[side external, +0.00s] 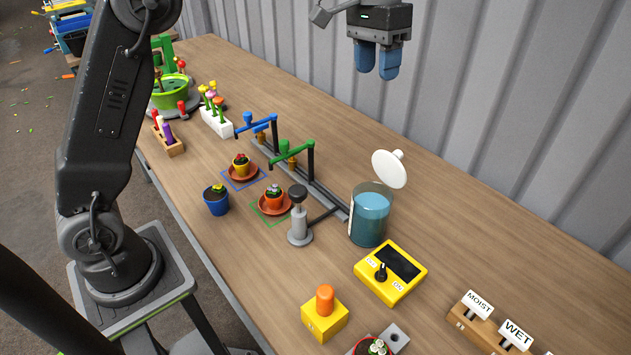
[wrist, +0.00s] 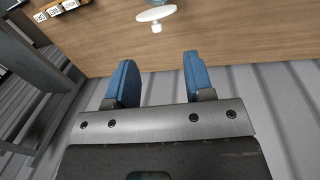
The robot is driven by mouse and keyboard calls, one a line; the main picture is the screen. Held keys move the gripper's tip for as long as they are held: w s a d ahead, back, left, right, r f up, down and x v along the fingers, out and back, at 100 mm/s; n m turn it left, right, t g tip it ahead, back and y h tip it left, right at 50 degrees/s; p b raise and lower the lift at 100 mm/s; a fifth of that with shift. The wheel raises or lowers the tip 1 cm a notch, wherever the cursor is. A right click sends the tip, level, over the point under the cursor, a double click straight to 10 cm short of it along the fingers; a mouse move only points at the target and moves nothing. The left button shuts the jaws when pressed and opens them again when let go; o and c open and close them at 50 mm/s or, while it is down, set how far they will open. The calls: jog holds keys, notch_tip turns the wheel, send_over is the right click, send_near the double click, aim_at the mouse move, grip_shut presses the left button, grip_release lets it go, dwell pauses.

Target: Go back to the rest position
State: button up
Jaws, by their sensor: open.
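My gripper (side external: 378,62) hangs high above the back edge of the wooden table (side external: 250,75), near the grey corrugated wall. Its two blue fingers point down. In the wrist view my gripper (wrist: 158,85) shows its blue fingers spread apart with nothing between them. The wrist view looks past the fingers to the table edge (wrist: 240,45) and a white round lid with a knob (wrist: 156,14).
A yellow meter box (side external: 390,272), small potted plants (side external: 273,197), green and blue taps (side external: 293,150) and label signs (side external: 479,303) stand on the table. Air around my gripper is clear.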

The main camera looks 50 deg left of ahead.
jog(key=s+a+r+t, duration=0.2)
jog(key=s+r, duration=0.1)
jog(key=s, duration=0.6)
jog(key=s+a+f+t, duration=0.1)
jog(key=s+f, duration=0.2)
jog(key=s, duration=0.3)
jog(key=s+a+f+t+y, duration=0.1)
jog(key=s+f, duration=0.2)
jog(key=s, duration=0.3)
jog(key=s+a+f+n+t, duration=0.1)
jog(key=s+f, duration=0.2)
jog(key=s, duration=0.3)
jog(key=shift+s+f+t+y, duration=0.3)
jog(key=shift+s+t, duration=0.1)
jog(key=shift+c, duration=0.2)
